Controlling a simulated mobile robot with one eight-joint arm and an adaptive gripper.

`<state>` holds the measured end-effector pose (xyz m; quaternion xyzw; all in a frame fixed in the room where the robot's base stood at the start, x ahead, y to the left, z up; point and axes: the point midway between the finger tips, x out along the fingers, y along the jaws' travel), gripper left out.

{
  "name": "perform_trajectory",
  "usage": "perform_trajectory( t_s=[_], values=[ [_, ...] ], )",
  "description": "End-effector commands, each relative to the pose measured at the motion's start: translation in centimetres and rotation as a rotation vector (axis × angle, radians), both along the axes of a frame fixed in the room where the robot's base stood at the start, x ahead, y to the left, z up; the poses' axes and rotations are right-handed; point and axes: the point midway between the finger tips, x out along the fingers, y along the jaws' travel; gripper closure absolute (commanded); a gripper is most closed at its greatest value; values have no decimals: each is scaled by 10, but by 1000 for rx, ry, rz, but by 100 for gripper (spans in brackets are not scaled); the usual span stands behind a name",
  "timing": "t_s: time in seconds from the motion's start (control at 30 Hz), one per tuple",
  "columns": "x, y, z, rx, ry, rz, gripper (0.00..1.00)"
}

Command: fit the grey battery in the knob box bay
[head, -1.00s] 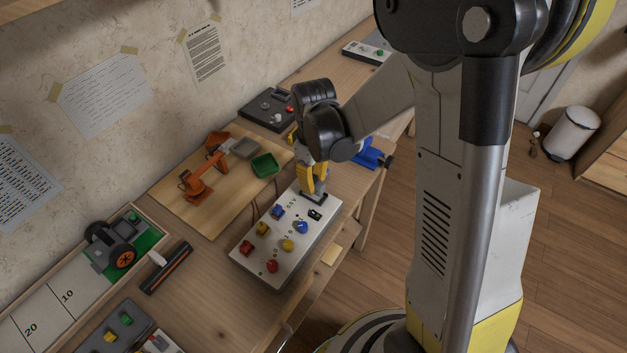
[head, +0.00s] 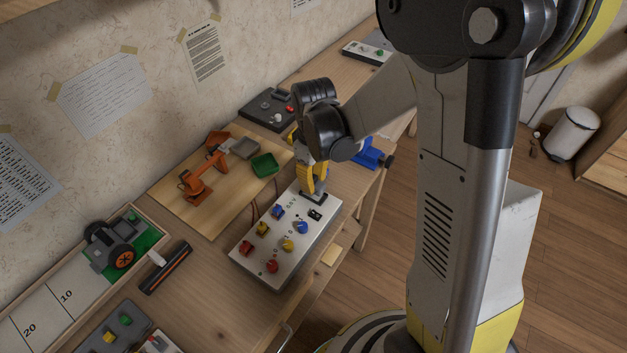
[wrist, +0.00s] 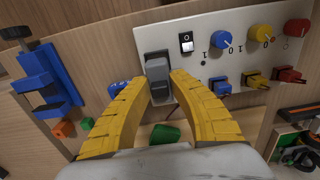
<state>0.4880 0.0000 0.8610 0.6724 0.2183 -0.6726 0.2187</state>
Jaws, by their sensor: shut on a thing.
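The knob box (head: 286,240) is a white panel with red, yellow and blue knobs, lying on the bench; it also shows in the wrist view (wrist: 208,72). Its bay (wrist: 152,56) is a dark-framed recess at one end, beside a small black switch (wrist: 186,42). My gripper (wrist: 158,84) has yellow fingers shut on the grey battery (wrist: 158,76), which is at the bay. How deep the battery sits is hard to tell. In the head view my gripper (head: 316,190) is over the box's far end and mostly hides the battery and bay.
A blue vise (head: 368,154) stands at the bench edge beyond the box. An orange toy arm (head: 203,175) and green tray (head: 265,165) are on a wooden board to the left. A black-headed tool (head: 166,268) lies nearer. A dark grey box (head: 268,109) is farther back.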

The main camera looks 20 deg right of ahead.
Motion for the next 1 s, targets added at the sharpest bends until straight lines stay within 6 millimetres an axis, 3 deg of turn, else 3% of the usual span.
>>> perform_trajectory(
  t_s=[0.5, 1.0],
  values=[
    [0, 0, -14, 0, 0, 0, 100],
    [0, 0, -14, 0, 0, 0, 100]
  ],
)
